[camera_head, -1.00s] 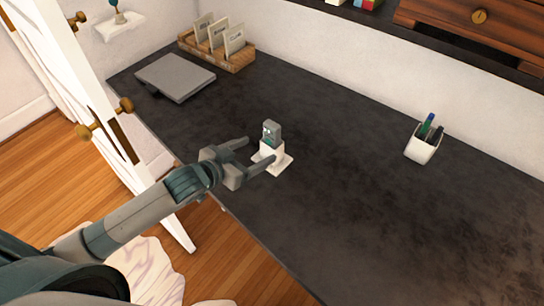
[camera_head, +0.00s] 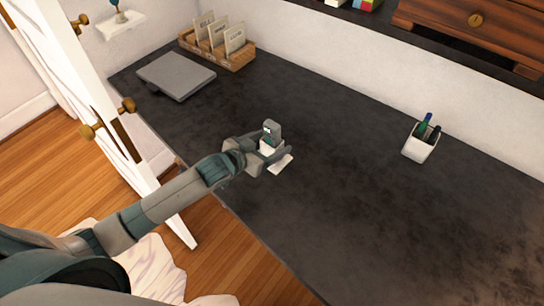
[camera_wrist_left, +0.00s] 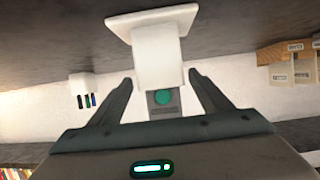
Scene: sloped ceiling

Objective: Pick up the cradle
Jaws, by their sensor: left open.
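The white cradle (camera_head: 280,165) stands upright on the dark desk, with a flat base plate and a block-shaped body. A small grey device (camera_head: 271,130) sits in its top. In the left wrist view, which is upside down, the cradle (camera_wrist_left: 158,52) is in the centre and the device (camera_wrist_left: 163,98) shows a green round spot. My left gripper (camera_head: 269,148) is open, with one finger on each side of the cradle's body. In the wrist view gaps show between the fingers and the cradle. My right gripper is not in view.
A grey closed laptop-like slab (camera_head: 176,76) and a wooden card holder (camera_head: 217,53) stand at the desk's far left. A white pen cup (camera_head: 420,144) stands to the right. The desk (camera_head: 350,210) is clear around the cradle. A white door (camera_head: 100,110) stands open at left.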

